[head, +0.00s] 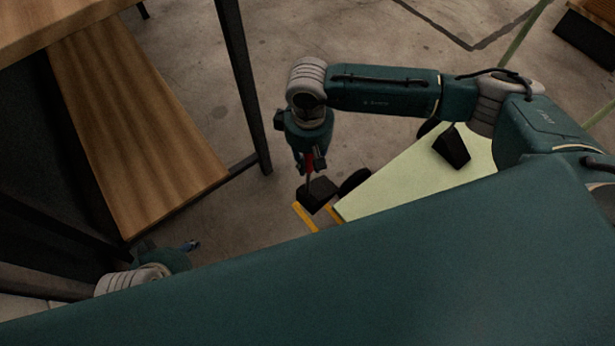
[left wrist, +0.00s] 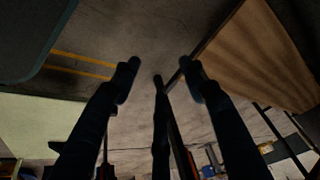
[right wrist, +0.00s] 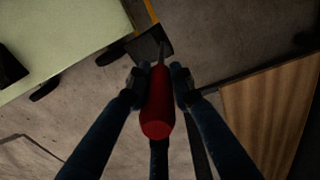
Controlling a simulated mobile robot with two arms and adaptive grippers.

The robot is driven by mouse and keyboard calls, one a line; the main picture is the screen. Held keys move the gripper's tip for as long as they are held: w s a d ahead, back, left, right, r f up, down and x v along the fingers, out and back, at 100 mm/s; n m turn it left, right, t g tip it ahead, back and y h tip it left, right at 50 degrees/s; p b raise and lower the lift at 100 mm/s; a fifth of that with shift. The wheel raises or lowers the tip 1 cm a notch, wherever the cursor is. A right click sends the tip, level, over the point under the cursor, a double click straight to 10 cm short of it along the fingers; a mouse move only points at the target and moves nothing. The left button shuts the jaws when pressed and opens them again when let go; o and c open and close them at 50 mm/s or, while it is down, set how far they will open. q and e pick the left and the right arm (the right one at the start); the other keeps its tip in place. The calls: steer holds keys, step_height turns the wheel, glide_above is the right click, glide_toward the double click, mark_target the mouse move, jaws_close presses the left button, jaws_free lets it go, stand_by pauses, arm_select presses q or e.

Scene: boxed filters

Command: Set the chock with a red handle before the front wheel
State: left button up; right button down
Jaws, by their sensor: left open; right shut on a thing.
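The chock (head: 318,194) is a black block with a red handle (head: 310,162). My right gripper (head: 311,166) is shut on the red handle, with the block hanging below it. The right wrist view shows the red handle (right wrist: 158,105) between the fingers and the black block (right wrist: 152,42) beyond. The front wheel (head: 355,182) is dark, at the near left corner of the pale green cart (head: 395,178); the block is just left of it. I cannot tell whether the block touches the floor. My left gripper (head: 191,245) is open and empty, low at the left.
Yellow strips (head: 305,217) lie by the cart's corner. Another black block (head: 452,147) appears on the cart. A wooden bench (head: 130,120) with dark metal legs (head: 245,90) stands to the left. Concrete floor (head: 235,205) is clear between bench and cart.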

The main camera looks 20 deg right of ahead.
mark_target(308, 179)
step_height(308, 179, down, 2)
steer(key=shift+w+f+b, duration=0.1)
steer(key=shift+f+b, duration=0.1)
steer(key=shift+b, duration=1)
arm_select(q)
steer(key=w+d+r+t+h+b, duration=0.1)
steer(key=w+d+r+t, duration=0.25)
steer(key=w+r, duration=0.3)
steer(key=w+d+r+t+h+b, duration=0.1)
steer(key=w+d+r+t, duration=0.1)
steer(key=w+r+t, duration=0.45)
arm_select(e)
step_height(308, 179, down, 2)
steer(key=shift+f, duration=0.2)
step_height(308, 179, down, 2)
steer(key=b, duration=0.3)
steer(key=shift+f, duration=0.25)
steer(key=shift+f+b, duration=0.9)
steer(key=shift+f, duration=0.05)
arm_select(q)
step_height(308, 179, up, 18)
steer(key=w+d+m+t+h, duration=0.1)
steer(key=d+t+h, duration=0.1)
steer(key=t, duration=0.5)
steer(key=shift+w+f+t+h, duration=0.15)
steer(key=shift+w+t+h, duration=0.2)
steer(key=shift+h, duration=0.45)
steer(key=shift+s, duration=0.1)
arm_select(e)
steer(key=shift+a, duration=0.1)
